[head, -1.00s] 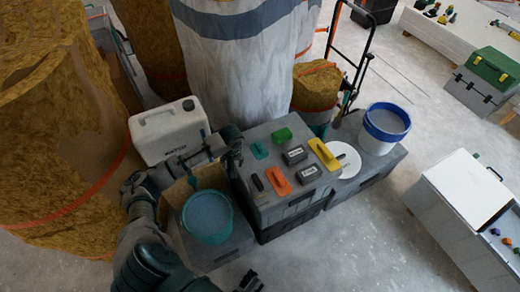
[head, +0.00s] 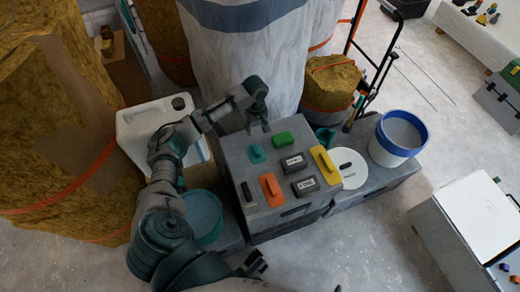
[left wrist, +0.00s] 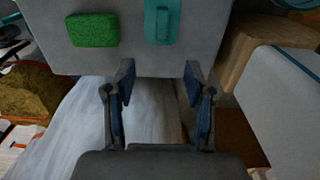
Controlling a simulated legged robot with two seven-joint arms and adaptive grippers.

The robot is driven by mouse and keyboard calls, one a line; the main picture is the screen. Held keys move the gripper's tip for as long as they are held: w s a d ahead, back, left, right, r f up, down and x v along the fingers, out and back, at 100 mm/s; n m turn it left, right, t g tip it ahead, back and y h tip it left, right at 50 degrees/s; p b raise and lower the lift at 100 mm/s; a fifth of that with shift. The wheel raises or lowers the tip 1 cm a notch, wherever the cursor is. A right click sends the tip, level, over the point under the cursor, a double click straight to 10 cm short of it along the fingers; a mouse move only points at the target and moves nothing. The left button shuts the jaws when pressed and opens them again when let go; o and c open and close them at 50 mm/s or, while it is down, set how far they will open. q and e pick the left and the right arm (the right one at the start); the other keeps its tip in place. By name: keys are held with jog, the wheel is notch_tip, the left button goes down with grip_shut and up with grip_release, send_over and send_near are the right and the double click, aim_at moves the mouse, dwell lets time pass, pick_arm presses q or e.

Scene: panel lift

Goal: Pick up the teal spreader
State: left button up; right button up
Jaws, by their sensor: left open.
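The teal spreader (head: 257,153) lies flat on top of the grey case (head: 240,215), near its back left corner. It also shows in the left wrist view (left wrist: 162,22), at the top and roughly in line with the gap between my fingers. My left gripper (head: 258,122) is open and empty above the case's back edge, apart from the spreader. In the left wrist view its two fingertips (left wrist: 160,75) stand wide apart. A dark gripper-like part (head: 255,263) at the bottom of the head view may be my right gripper; its jaws are unclear.
A green sponge (head: 283,139) lies close beside the spreader. A white canister (head: 140,130) and a teal bucket (head: 203,215) stand left. A wrapped column (head: 245,60) rises behind.

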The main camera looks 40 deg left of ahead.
pick_arm(q)
jog(key=b, duration=0.3)
send_over(256, 149)
jog(key=f, duration=0.9)
jog(key=shift+w+d+f, duration=0.1)
jog(key=shift+d+f, duration=0.15)
jog(key=shift+d, duration=0.1)
jog(key=shift+a+f+b, duration=0.2)
jog(key=shift+f+b, duration=0.1)
jog(key=shift+f, duration=0.3)
notch_tip(256, 149, down, 4)
jog(key=shift+a+b, duration=0.1)
jog(key=shift+b, duration=0.9)
jog(key=shift+f, duration=0.2)
pick_arm(e)
jog(key=w+a+r+t+y, duration=0.3)
jog(key=w+r+t, duration=0.6)
jog(key=r+t, duration=0.3)
jog(key=shift+a+r+y, duration=0.3)
jog(key=shift+a+r, duration=0.3)
pick_arm(q)
grip_shut()
pick_arm(e)
jog(key=shift+f, duration=0.1)
